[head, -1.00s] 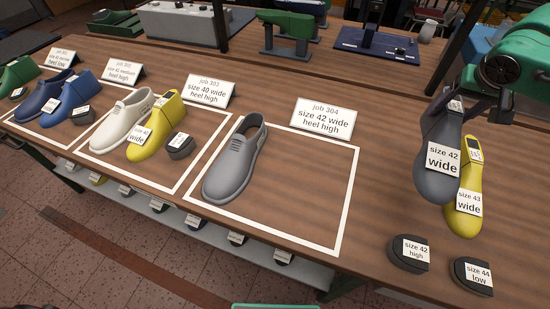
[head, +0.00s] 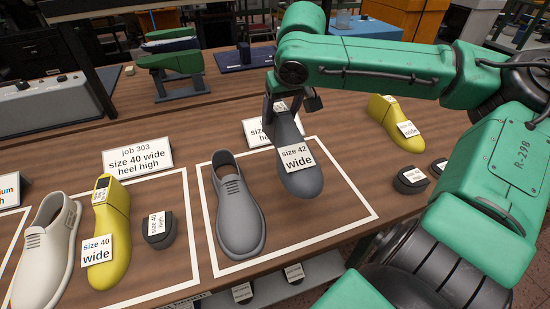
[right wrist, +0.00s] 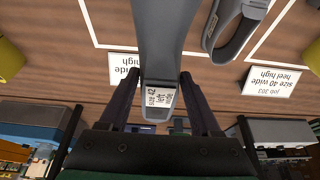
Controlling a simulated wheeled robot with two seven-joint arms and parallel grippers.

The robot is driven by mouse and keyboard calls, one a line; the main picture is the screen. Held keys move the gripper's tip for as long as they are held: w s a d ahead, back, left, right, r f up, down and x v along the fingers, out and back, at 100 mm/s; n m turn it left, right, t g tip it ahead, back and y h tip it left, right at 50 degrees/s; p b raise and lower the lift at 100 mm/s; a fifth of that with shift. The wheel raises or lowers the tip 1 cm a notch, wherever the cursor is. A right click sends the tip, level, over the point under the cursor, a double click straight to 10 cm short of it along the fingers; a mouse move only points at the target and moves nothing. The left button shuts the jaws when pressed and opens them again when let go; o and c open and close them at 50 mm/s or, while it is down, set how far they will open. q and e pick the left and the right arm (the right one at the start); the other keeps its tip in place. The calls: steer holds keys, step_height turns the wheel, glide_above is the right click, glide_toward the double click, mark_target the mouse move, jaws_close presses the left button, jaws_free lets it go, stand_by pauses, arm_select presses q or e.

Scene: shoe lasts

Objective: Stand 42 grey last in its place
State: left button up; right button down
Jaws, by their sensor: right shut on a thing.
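The grey last (head: 300,178), labelled size 42 wide, is held heel-up in my right gripper (head: 280,108), toe towards the front of the table. It hangs inside the white-outlined place (head: 352,187), to the right of the grey shoe (head: 238,210). I cannot tell whether its sole touches the table. In the right wrist view both fingers (right wrist: 158,86) close on the sides of the grey last's heel end (right wrist: 165,45). The job card (head: 258,132) behind is partly hidden by the last and gripper. My left gripper is not in view.
A yellow last (head: 386,120) stands right of the place, with a dark heel block (head: 410,180) in front of it. To the left, the job 303 place holds a white shoe (head: 45,250), a yellow last (head: 108,240) and a heel block (head: 158,228).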

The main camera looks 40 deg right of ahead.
mark_target(286, 129)
steer(key=f, duration=0.6)
steer(key=f+b, duration=0.1)
steer(key=f, duration=0.6)
steer(key=shift+w+a, duration=0.15)
steer(key=shift+a, duration=0.05)
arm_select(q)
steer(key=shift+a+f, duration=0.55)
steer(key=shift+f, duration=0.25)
arm_select(e)
steer(key=shift+r, duration=0.1)
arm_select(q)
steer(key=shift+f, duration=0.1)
arm_select(e)
steer(key=shift+a, duration=0.1)
steer(key=shift+c, duration=0.5)
jaws_free()
steer(key=shift+r, duration=0.5)
steer(key=v, duration=1.1)
steer(key=shift+s+a+p, duration=0.15)
steer(key=shift+s+p, duration=0.2)
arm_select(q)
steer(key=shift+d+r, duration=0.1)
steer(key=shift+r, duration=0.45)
